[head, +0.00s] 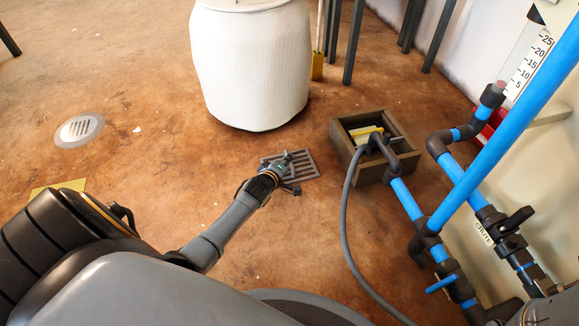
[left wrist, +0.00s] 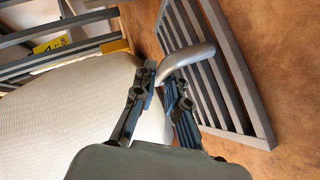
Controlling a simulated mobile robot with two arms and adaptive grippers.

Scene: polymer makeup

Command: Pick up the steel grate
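The steel grate (head: 304,166) is a grey slatted square on the brown floor, in front of the white drum in the head view. It fills the upper right of the left wrist view (left wrist: 243,112), with a curved silver handle (left wrist: 203,50). My left gripper (head: 284,170) is at the grate and covers part of it. In the left wrist view its two fingertips (left wrist: 163,80) are close together, one on each side of the handle's end, and appear shut on it. Any lift off the floor cannot be told. My right gripper is not in view.
The white drum (head: 248,70) stands just behind the grate. A wooden box (head: 340,140) with a grey hose and blue pipes (head: 405,199) is to the right. A round floor drain (head: 79,129) lies at the left. Open floor lies between drain and grate.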

